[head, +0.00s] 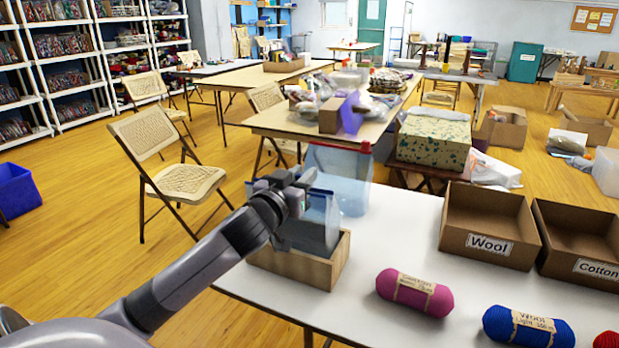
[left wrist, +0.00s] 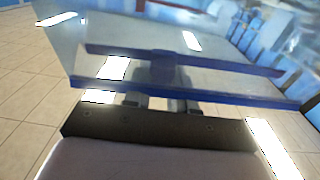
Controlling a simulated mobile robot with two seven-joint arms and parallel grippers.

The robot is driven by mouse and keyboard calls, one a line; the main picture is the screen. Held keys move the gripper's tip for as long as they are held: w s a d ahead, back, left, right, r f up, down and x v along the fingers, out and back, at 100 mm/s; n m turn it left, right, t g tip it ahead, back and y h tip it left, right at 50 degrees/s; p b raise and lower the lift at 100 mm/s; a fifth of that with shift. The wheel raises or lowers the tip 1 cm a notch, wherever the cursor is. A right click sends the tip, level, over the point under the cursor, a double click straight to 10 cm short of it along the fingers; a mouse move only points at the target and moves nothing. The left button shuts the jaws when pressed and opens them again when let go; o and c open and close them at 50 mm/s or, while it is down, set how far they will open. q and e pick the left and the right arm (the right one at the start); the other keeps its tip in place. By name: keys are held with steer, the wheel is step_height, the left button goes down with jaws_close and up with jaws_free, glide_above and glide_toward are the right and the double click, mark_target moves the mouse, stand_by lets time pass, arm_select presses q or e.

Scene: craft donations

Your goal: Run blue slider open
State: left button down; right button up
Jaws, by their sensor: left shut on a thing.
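A clear zip bag (head: 318,225) stands in a light wooden box (head: 338,262) at the table's left end. My left gripper (head: 303,188) is at the top edge of this bag and hides much of its zip. In the left wrist view the blue zip track (left wrist: 240,90) runs across the picture, with a blue slider (left wrist: 164,64) at its middle. The left gripper's fingers (left wrist: 160,85) are shut on the slider, as far as the blurred view shows. How far the zip is open cannot be told. My right gripper is not in view.
A second clear bag with a red zip (head: 340,147) stands just behind. Cardboard boxes marked Wool (head: 488,245) and Cotton (head: 590,268) stand to the right. Magenta yarn (head: 414,293) and blue yarn (head: 528,327) lie in front. The white tabletop (head: 395,225) between is clear.

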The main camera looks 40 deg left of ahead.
arm_select(q)
steer(key=shift+g, duration=0.3)
steer(key=a, duration=0.3)
steer(key=s+a+f, duration=0.1)
steer(key=a, duration=0.1)
steer(key=shift+a+p, duration=0.2)
steer(key=shift+p, duration=0.15)
steer(key=shift+f, duration=0.1)
steer(key=shift+d, duration=0.1)
steer(key=shift+s+f, duration=0.1)
steer(key=shift+f, duration=0.05)
steer(key=c, duration=0.9)
jaws_free()
steer(key=shift+p+v, duration=1.05)
steer(key=shift+v, duration=3)
steer(key=shift+d, duration=0.1)
